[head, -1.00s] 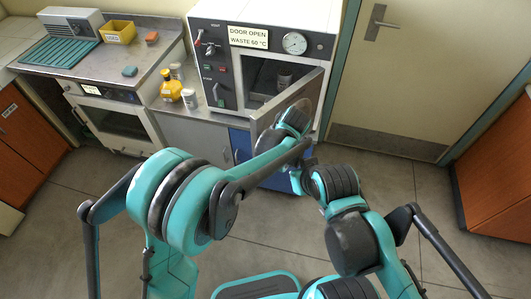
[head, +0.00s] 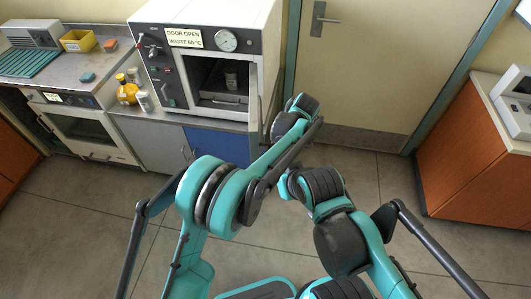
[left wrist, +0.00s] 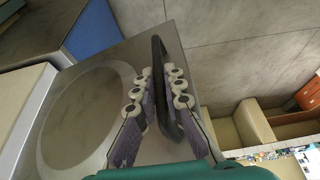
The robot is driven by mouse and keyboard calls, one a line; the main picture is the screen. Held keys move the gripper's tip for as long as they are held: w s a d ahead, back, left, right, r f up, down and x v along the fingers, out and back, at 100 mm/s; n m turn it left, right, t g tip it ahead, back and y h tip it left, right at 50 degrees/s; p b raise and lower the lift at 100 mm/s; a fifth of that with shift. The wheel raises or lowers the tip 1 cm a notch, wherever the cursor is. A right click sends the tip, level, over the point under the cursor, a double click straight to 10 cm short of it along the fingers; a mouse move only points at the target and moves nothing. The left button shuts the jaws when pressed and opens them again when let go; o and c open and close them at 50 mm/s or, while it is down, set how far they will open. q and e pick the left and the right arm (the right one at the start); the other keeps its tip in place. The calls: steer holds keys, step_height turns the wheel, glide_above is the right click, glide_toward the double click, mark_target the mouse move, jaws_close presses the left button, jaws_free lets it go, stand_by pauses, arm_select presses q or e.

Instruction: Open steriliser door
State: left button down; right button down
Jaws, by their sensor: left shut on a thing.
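The steriliser (head: 195,12) stands on the bench at the top centre of the head view. Its chamber (head: 222,75) is exposed, with a small metal vessel (head: 231,78) inside. Its metal door (left wrist: 85,112) fills the left of the left wrist view, showing a round recessed panel. In the head view the door is swung wide on the right and seen nearly edge-on, partly behind my arm. My left gripper (left wrist: 157,92) is shut on the dark bar handle (left wrist: 160,58) of the door. Its fingers are hidden in the head view. My right gripper is not in view.
A blue cabinet (head: 215,146) is below the steriliser. Bottles (head: 127,90) stand left of it on the bench. A beige room door (head: 360,70) is behind, right. An orange cabinet (head: 455,150) stands at far right. The floor (head: 385,205) between is clear.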

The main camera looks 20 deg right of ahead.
arm_select(q)
steer(key=shift+s+d, duration=0.1)
steer(key=shift+d, duration=0.55)
steer(key=c, duration=1.6)
jaws_free()
steer(key=shift+r, duration=0.1)
steer(key=v, duration=1.1)
steer(key=shift+r, duration=0.4)
steer(key=shift+d+r, duration=0.1)
steer(key=shift+d, duration=0.05)
